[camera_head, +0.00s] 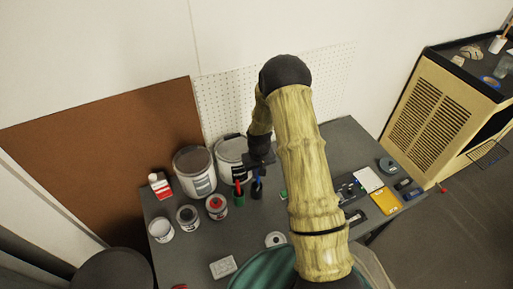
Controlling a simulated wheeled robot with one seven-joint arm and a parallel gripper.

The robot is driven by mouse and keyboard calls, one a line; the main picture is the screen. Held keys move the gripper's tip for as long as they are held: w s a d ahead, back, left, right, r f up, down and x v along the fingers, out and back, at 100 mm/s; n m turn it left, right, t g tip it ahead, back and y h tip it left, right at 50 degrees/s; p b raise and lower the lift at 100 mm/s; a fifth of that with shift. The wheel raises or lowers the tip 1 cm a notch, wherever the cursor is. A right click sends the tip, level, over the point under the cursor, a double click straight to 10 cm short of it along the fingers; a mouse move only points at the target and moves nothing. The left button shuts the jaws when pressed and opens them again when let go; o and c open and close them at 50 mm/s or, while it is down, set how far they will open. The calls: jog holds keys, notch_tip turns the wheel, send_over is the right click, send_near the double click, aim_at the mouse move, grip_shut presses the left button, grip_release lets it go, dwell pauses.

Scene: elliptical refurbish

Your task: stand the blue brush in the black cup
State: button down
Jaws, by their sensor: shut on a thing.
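My gripper (258,173) hangs over the left-middle of the dark table, pointing down, partly hidden by my arm. It is shut on the blue brush (257,183), of which only a small blue piece shows below the fingers. The black cup (257,195) is a small dark shape directly below the brush. The brush's lower end seems to be at or inside the cup's mouth, but the view is too small to tell whether it is in or touching.
Large paint cans (195,172) stand behind, small tins (187,216) at left. A white roll (275,239) lies in front. A yellow item (383,202) lies at right. A pegboard (225,105) stands behind.

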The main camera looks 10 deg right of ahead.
jog(key=w+r+n+p, duration=0.1)
jog(key=w+r+p, duration=0.1)
jog(key=w+r, duration=0.2)
jog(key=shift+d+r+p, duration=0.25)
jog(key=shift+r+p, duration=0.05)
jog(key=shift+r, duration=0.4)
jog(key=shift+f, duration=0.15)
notch_tip(320, 180, down, 12)
jog(key=b, duration=0.8)
jog(key=shift+f, duration=0.25)
jog(key=c, duration=1.3)
grip_release()
jog(key=shift+r, duration=0.15)
